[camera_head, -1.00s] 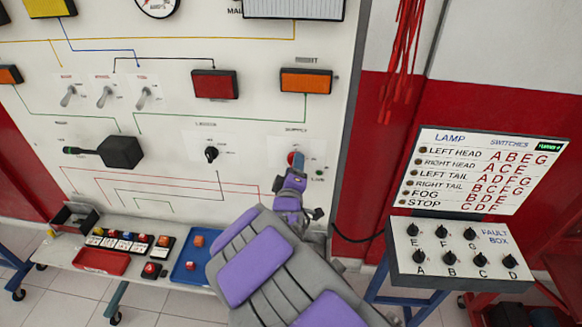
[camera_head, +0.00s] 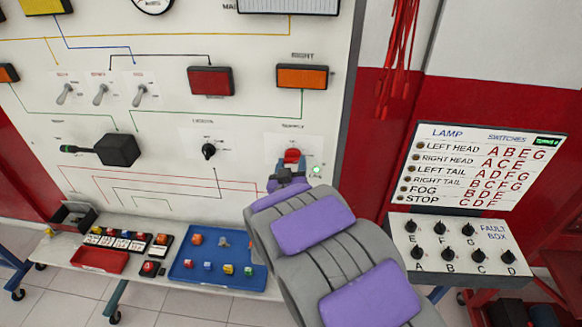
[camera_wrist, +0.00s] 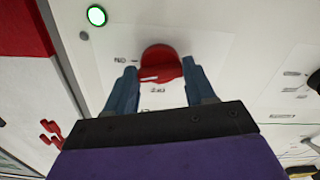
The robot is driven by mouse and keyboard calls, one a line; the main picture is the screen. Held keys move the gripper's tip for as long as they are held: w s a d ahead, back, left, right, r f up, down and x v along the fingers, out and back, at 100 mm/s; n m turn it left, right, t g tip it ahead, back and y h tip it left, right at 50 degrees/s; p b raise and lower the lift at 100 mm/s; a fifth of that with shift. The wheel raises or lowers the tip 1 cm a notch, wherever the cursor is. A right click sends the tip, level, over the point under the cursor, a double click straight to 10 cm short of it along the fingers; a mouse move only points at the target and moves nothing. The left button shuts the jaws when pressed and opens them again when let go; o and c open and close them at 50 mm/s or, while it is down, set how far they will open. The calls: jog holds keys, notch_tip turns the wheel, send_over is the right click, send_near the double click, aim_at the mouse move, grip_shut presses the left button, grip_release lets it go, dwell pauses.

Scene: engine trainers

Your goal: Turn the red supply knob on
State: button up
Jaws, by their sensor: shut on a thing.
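The red supply knob (camera_head: 291,156) is on the white panel, at the right under the orange right lamp. In the wrist view the knob (camera_wrist: 161,60) is round with a raised grip bar and a pale mark. My gripper (camera_head: 289,172) reaches it from below; in the wrist view my gripper (camera_wrist: 160,74) has one finger on each side of the knob, shut on it. The small supply lamp (camera_head: 316,171) right of the knob glows pale green, and the lamp (camera_wrist: 96,15) is bright in the wrist view too. Part of the knob's label is hidden.
The black lights knob (camera_head: 208,151) and toggle switches (camera_head: 101,95) are left on the panel. A blue tray (camera_head: 185,276) with small blocks is below. The fault box (camera_head: 450,270) stands right. The panel around the supply knob is clear.

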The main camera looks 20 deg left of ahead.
jog(key=shift+f+m+b, duration=0.2)
jog(key=shift+m+b, duration=0.15)
jog(key=shift+m, duration=0.95)
jog(key=shift+r, duration=0.15)
jog(key=o, duration=1)
jog(key=shift+w+a, duration=0.1)
jog(key=shift+a, duration=0.1)
jog(key=shift+o, duration=0.2)
jog(key=shift+d, duration=0.1)
